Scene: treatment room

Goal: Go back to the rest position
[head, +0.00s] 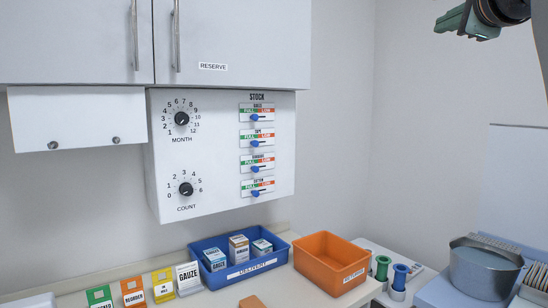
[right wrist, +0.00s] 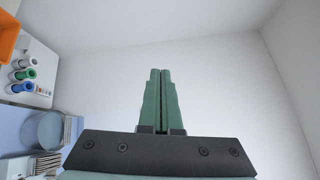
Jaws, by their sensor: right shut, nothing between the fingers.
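My right gripper (head: 466,22) is at the top right of the head view, high in the air and well above the counter. In the right wrist view its green fingers (right wrist: 161,100) are pressed together with nothing between them. Only the wall lies beyond the fingertips. My left gripper does not show in either view.
A blue bin (head: 241,270) with several boxes and an orange bin (head: 331,264) stand on the counter. A grey pot (head: 483,271) and green and blue spools (head: 399,278) are at right. A control panel (head: 222,165) hangs below cabinets (head: 232,40). The air around the right gripper is clear.

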